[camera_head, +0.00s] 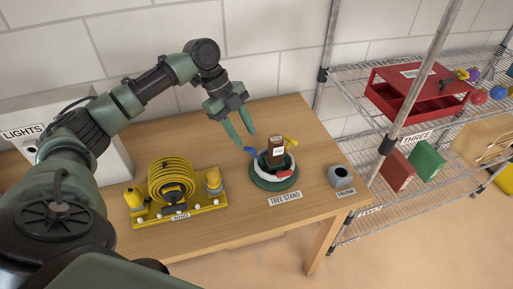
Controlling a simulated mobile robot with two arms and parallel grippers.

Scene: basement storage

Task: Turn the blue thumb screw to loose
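The tree stand (273,183) sits on the wooden table, a green round base with a white ring inside and a brown trunk piece (276,148) standing in its middle. The blue thumb screw (250,150) sticks out at the stand's upper left. A yellow screw (291,141) is at its upper right and a red screw (285,174) at its front. My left gripper (245,138) is above and just left of the stand, its two green fingers spread and pointing down near the blue screw. I cannot tell whether a finger touches it. My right gripper is not in view.
A yellow hose reel unit (171,186) stands on the table to the left, with a white box labelled LIGHTS (98,150) behind it. A small grey block (341,176) sits at the right table end. A wire shelf (433,190) with boxes stands to the right.

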